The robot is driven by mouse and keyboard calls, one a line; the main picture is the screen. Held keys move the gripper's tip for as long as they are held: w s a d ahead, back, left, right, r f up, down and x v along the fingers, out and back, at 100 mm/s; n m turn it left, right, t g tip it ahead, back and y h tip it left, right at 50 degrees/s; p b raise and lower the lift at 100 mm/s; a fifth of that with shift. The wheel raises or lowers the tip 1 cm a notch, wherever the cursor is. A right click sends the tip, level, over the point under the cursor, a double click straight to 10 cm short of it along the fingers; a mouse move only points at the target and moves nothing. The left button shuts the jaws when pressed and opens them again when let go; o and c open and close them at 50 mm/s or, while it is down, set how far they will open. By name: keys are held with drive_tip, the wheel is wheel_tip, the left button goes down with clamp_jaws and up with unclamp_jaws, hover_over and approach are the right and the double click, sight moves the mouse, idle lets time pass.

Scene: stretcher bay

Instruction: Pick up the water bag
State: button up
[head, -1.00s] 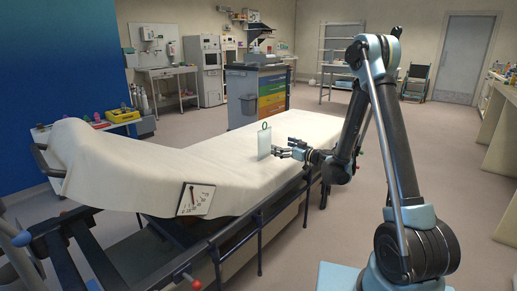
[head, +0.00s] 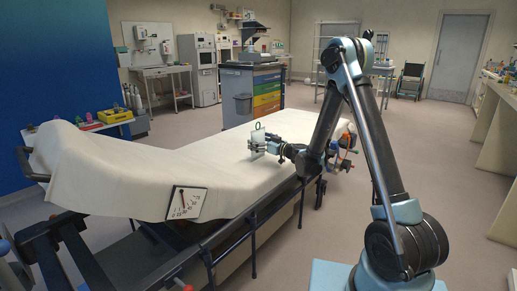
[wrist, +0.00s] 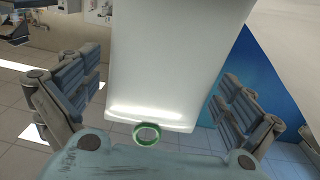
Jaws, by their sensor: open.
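The water bag (head: 257,135), a flat whitish pouch with a green ring at its top, stands upright on the stretcher's white sheet (head: 180,175). In the wrist view the bag (wrist: 180,60) fills the middle, with its green ring (wrist: 146,134) close to my palm. My gripper (head: 258,148) is open at the bag, with one finger on each side of it. In the wrist view gaps show between the bag and both fingers. In the head view the fingers hide part of the bag.
A white card with a dial (head: 186,203) hangs on the sheet's near side. The stretcher's dark side rail (head: 255,225) runs below my arm. A coloured drawer cart (head: 265,95) stands behind the stretcher. The floor at right is clear.

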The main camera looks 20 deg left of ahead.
drive_tip(key=c, duration=1.1)
drive_tip(key=shift+r, duration=0.1)
wheel_tip(320, 180, up, 10)
drive_tip(key=shift+a+f, duration=0.1)
